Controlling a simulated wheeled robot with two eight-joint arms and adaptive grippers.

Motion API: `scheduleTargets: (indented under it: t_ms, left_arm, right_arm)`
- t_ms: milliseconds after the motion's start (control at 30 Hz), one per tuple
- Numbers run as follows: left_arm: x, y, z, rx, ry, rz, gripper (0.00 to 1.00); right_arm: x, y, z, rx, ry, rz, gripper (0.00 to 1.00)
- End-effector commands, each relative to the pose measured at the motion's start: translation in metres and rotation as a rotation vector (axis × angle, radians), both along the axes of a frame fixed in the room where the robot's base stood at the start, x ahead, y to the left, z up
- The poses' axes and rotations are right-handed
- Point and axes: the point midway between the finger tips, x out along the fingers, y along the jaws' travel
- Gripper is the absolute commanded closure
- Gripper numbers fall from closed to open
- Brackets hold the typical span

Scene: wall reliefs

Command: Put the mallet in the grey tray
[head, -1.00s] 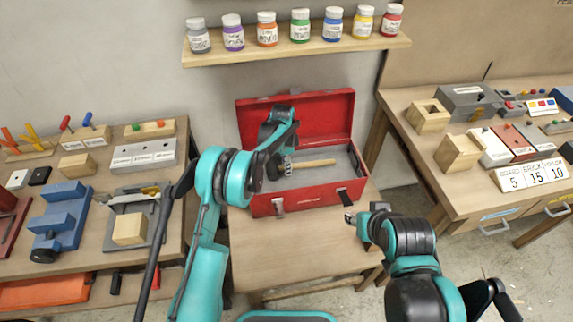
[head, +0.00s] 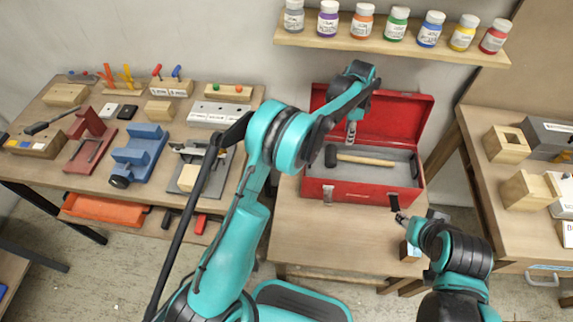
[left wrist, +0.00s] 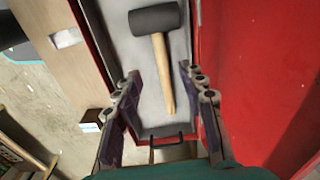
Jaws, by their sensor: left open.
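The mallet has a black head (head: 331,155) and a pale wooden handle (head: 368,161). It lies inside the open red toolbox (head: 360,192), on its grey inside (head: 402,157), which looks like a tray. In the left wrist view the mallet's handle (left wrist: 162,75) points toward me. My left gripper (head: 351,136) is over the back of the toolbox, open and empty. In its wrist view the fingers (left wrist: 160,82) stand on either side of the handle's end, apparently above it. My right gripper (head: 401,218) is near the toolbox's front right corner; its jaws are too small to read.
A shelf (head: 400,48) with paint jars hangs above. Crowded benches stand left and right; the left one has a grey board (head: 213,178) with a block.

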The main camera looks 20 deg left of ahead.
Motion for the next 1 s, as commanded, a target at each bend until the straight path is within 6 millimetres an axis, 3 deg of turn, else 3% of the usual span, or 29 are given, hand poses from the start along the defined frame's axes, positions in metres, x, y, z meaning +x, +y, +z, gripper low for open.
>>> scheduleTargets:
  t_ms: [267,500,733,900,1000]
  left_arm:
    - [-0.056,0.049,0.100,-0.039,-0.116,0.304,0.59]
    - [-0.138,0.093,0.160,-0.109,-0.230,0.612,0.59]
    - [-0.228,0.128,0.176,-0.201,-0.335,0.896,0.59]
    - [-0.288,0.147,0.164,-0.283,-0.404,1.092,0.59]
    - [-0.314,0.154,0.152,-0.328,-0.435,1.183,0.59]
  right_arm:
    - [0.000,0.000,0.000,0.000,0.000,0.000,0.60]
    - [0.000,0.000,0.000,0.000,0.000,0.000,0.60]
    - [0.000,0.000,0.000,0.000,0.000,0.000,0.60]
    - [0.000,0.000,0.000,0.000,0.000,0.000,0.60]
    - [0.000,0.000,0.000,0.000,0.000,0.000,0.60]
